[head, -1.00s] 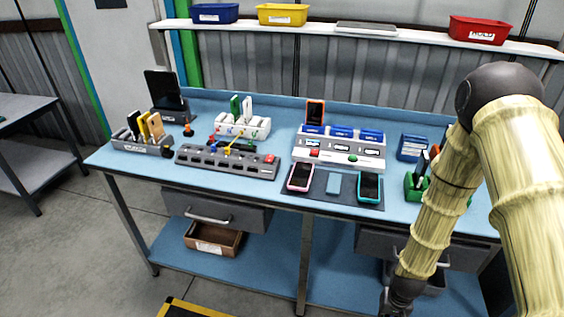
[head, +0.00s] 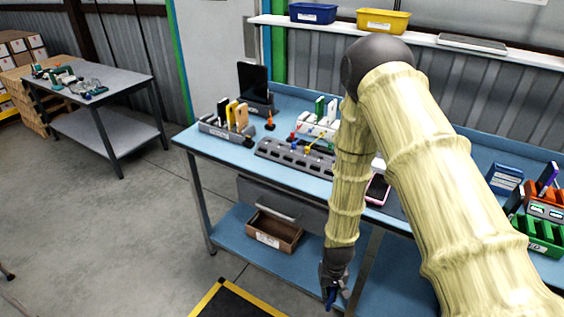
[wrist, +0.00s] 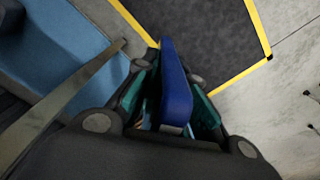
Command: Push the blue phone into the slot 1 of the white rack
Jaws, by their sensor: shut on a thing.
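My gripper (head: 334,287) hangs low in front of the workbench, above the floor mat. It is shut on the blue phone (head: 331,297), which points downward. In the wrist view the blue phone (wrist: 175,85) stands edge-on between the teal finger pads of my gripper (wrist: 172,95). The white rack (head: 318,130) is on the bench top, well above and behind the gripper, holding a green and a white upright thing. My arm hides its right part. Its slot numbers are too small to read.
A grey rack (head: 226,132) with upright phones, a dark tablet stand (head: 257,101), and a grey block with cables (head: 295,157) stand on the bench (head: 205,143). A green rack (head: 541,232) is at right. A brown box (head: 275,232) sits on the lower shelf. Open floor lies left.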

